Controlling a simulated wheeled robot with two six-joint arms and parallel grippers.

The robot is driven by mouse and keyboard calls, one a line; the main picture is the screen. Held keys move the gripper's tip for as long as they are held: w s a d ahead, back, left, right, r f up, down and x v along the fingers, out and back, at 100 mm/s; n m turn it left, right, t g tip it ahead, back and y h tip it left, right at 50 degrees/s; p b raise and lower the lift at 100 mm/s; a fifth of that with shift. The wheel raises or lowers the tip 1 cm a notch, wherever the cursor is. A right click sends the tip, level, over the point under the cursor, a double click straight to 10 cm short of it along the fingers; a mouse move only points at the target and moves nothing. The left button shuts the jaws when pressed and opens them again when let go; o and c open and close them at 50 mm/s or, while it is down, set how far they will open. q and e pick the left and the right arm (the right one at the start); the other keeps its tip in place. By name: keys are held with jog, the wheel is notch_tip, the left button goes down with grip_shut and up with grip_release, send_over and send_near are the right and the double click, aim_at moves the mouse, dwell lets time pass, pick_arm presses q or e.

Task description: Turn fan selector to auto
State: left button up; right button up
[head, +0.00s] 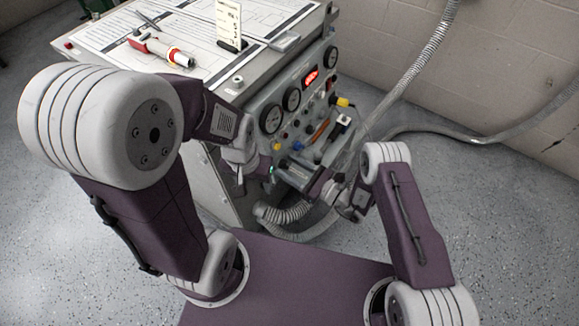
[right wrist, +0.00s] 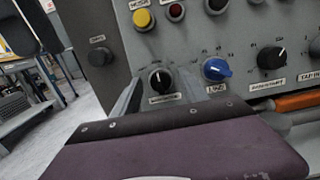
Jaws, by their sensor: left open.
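The control panel (head: 290,112) fills the front of the grey cabinet in the head view. In the right wrist view, a black selector knob (right wrist: 160,79) with a pale pointer sits low on the panel; its label is too small to read, so I cannot tell if it is the fan selector. My right gripper (right wrist: 160,92) is open, with one finger on each side of this knob and visible gaps. In the head view my right gripper (head: 296,172) is at the panel's lower part. My left gripper (head: 245,174) is open and empty by the cabinet's left front.
A blue knob (right wrist: 215,69) is close to the right finger. Another black knob (right wrist: 271,57) and a yellow button (right wrist: 143,19) are nearby. A corrugated hose (head: 288,213) runs below the panel. A red and white tool (head: 165,51) lies on the cabinet top.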

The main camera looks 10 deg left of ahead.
jog(key=p+v, duration=0.2)
jog(key=v, duration=0.7)
dwell(0.4)
